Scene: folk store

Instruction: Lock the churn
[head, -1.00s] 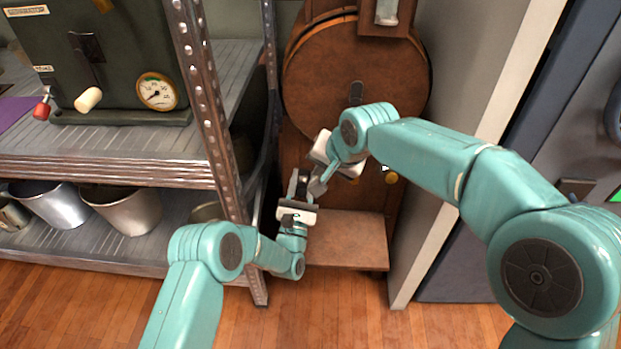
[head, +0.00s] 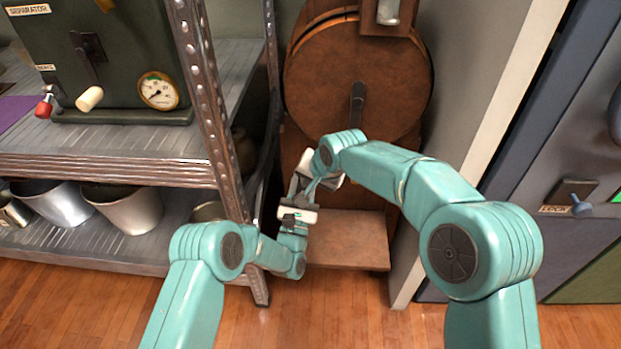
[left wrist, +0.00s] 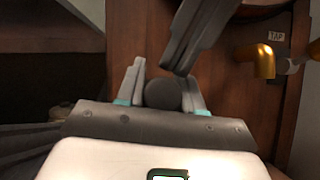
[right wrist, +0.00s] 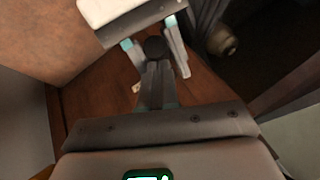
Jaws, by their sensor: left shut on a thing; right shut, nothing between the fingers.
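The churn's round brown drum (head: 325,75) stands at the back in the head view, with a dark upright handle (head: 357,97) on its front. My left gripper (head: 295,187) is low in front of the churn. In the left wrist view its fingers (left wrist: 163,90) close around a dark round knob (left wrist: 162,94), which also shows in the right wrist view (right wrist: 155,47). My right gripper (head: 309,190) is shut and empty, its fingers (right wrist: 157,82) close to the knob. I cannot tell whether they touch it. My right arm hides part of the churn's lower front.
A metal shelf (head: 120,150) with buckets (head: 125,205) stands close on the left. A pale wall edge (head: 490,130) stands on the right. A brass tap (left wrist: 262,60) is right of the knob in the left wrist view. A low wooden step (head: 345,240) is below.

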